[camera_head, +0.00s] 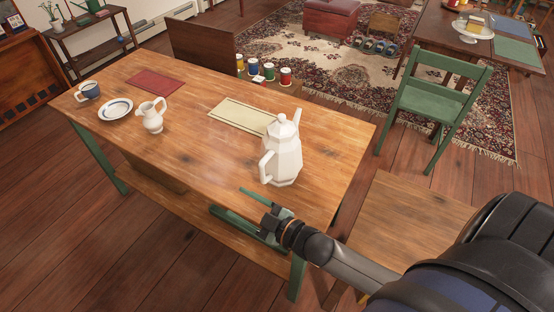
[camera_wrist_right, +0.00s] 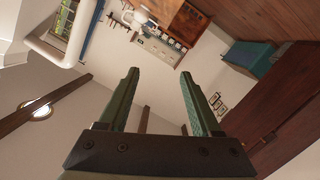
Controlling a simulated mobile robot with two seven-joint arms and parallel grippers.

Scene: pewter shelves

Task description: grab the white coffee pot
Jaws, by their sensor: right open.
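The white coffee pot (camera_head: 284,155) stands upright on the wooden table (camera_head: 190,137), near its front right part. It is faceted, with a knobbed lid and a handle on its left side. My right gripper (camera_head: 226,198) is at the table's front edge, in front of the pot and a little left of it in the head view. Its green fingers are apart and empty, and it does not touch the pot. The open fingers also show in the right wrist view (camera_wrist_right: 159,72), with nothing between them. My left gripper is out of view.
A cream mat (camera_head: 241,115) lies just behind the pot, a red mat (camera_head: 154,84) further back. A green chair (camera_head: 435,103) stands beyond the right end.

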